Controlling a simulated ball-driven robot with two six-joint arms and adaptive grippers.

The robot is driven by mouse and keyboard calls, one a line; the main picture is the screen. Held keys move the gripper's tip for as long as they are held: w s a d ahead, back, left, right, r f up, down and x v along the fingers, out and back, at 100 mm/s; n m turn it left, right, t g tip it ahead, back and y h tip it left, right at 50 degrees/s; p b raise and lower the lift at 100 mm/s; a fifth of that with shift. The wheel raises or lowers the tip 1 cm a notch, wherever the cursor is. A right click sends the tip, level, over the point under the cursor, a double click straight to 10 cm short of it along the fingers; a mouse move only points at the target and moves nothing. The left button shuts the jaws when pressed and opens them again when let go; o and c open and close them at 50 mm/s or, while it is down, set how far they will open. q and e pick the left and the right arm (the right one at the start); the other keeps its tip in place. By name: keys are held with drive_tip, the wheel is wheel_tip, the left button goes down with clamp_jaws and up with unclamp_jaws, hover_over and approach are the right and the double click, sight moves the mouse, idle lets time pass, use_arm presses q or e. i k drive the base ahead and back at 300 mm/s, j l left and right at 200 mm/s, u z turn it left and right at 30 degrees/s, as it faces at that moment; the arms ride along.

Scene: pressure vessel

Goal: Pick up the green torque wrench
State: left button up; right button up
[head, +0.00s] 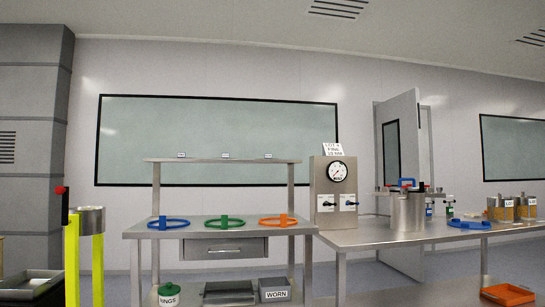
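A green ring-shaped item (224,222) with a short upright part lies on the steel bench (140,232), between a blue one (168,223) and an orange one (278,221). I cannot tell from here whether it is the green torque wrench. No other clear wrench shape shows. Neither of my grippers is in the head view.
A gauge panel (333,190) stands right of the bench. Below the bench are a green pot (169,295) and a WORN box (274,290). Yellow posts (72,265) stand left.

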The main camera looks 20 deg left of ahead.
sight(448, 209)
drive_tip(key=u, duration=0.2)
drive_tip(key=i, duration=0.2)
drive_tip(key=i+z, duration=0.45)
drive_tip(key=i+j+z, duration=0.2)
drive_tip(key=i+z, duration=0.25)
drive_tip(key=i, duration=0.25)
drive_tip(key=i+z, duration=0.3)
drive_tip(key=i, duration=0.2)
drive_tip(key=i+z, duration=0.3)
drive_tip(key=i, duration=0.2)
drive_tip(key=i+l+u, duration=0.15)
drive_tip(key=i+u, duration=0.3)
drive_tip(key=i, duration=0.15)
drive_tip(key=i+l+u, duration=0.45)
drive_tip(key=i, duration=0.15)
drive_tip(key=i+l+u, duration=0.45)
drive_tip(key=i, duration=0.05)
